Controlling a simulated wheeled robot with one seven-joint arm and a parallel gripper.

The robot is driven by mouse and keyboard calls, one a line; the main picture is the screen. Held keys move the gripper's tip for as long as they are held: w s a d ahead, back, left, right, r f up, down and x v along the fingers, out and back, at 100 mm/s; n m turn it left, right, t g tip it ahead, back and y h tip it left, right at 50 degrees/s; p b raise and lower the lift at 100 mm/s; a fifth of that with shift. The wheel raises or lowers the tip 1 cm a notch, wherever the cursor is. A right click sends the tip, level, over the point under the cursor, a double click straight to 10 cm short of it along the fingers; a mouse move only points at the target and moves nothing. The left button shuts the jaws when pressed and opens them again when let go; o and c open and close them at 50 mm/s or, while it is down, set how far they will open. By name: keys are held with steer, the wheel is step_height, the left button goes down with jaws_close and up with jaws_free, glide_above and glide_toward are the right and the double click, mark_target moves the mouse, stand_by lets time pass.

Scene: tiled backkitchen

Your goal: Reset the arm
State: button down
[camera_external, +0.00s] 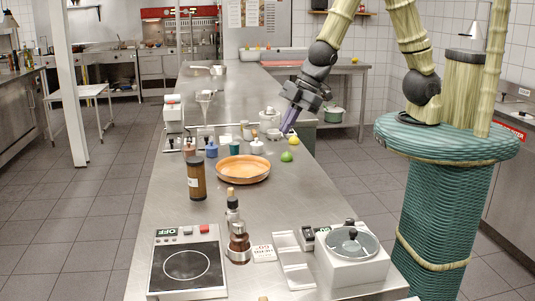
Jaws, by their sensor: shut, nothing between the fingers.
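My arm reaches in from the upper right, from the green base at the right side of the counter. My gripper (288,130) points down over the right edge of the steel counter (150,230). Its purple fingers are shut, with nothing seen between them. A yellow fruit (293,140) and a green fruit (287,157) lie on the counter just below the fingertips. The gap between the fingertips and the yellow fruit is too small to judge.
An orange round dish (243,169) sits mid-counter, with a brown jar (196,180) beside it. Bottles (238,240), a hot plate (187,265) and a lidded white cooker (352,262) stand at the near end. Small containers crowd the area left of the gripper. The far counter is mostly clear.

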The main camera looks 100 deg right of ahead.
steer(key=s+r+m+g, duration=0.1)
steer(key=s+m, duration=0.2)
steer(key=s, duration=0.3)
steer(key=s+d+r+m+g+b, duration=0.1)
steer(key=s+m+g, duration=0.1)
steer(key=s, duration=0.5)
steer(key=shift+d+m+h, duration=0.3)
steer(key=shift+m+h, duration=0.1)
steer(key=shift+m, duration=0.5)
steer(key=c, duration=2.1)
jaws_free()
steer(key=shift+w, duration=0.1)
